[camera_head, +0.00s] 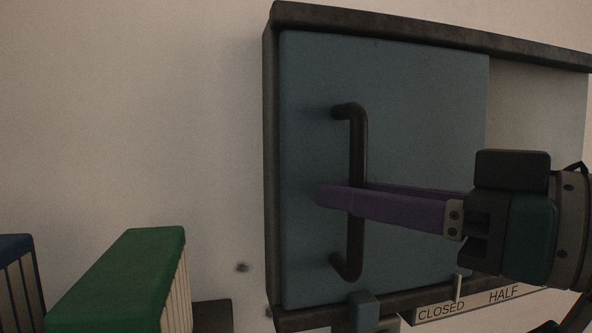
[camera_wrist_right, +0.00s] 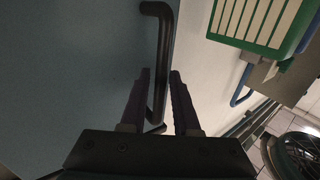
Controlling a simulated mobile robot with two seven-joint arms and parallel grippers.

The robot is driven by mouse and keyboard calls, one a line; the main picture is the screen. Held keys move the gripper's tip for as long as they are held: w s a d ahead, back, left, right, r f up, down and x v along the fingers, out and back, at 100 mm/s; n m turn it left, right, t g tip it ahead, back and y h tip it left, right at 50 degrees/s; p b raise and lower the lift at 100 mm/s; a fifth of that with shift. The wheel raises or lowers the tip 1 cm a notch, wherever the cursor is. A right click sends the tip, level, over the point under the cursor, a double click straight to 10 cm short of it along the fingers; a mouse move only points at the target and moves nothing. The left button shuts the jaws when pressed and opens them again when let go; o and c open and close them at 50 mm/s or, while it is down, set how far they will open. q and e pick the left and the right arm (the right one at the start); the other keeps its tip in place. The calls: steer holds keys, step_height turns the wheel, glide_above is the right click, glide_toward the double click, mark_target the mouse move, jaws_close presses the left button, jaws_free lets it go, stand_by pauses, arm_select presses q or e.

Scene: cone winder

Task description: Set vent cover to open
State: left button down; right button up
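The vent cover (camera_head: 425,95) is a flat blue panel in a dark frame (camera_head: 430,28). It stands at the left end of the frame, and a pale area shows to its right. Its dark bar handle (camera_head: 358,130) is upright near its left side. The handle also shows in the right wrist view (camera_wrist_right: 165,45). My right gripper (camera_head: 338,194) has its purple fingers on either side of the handle, and they look apart from it in the wrist view (camera_wrist_right: 160,76). My left gripper is not in view.
A label strip (camera_head: 475,301) below the frame reads CLOSED and HALF; my right gripper and arm cover part of this area. A green-topped box (camera_head: 125,270) and a blue-topped one (camera_head: 17,245) stand at the lower left. Bare wall lies between them and the frame.

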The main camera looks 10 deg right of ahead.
steer(key=shift+w+a, duration=0.15)
jaws_close()
stand_by(1.4)
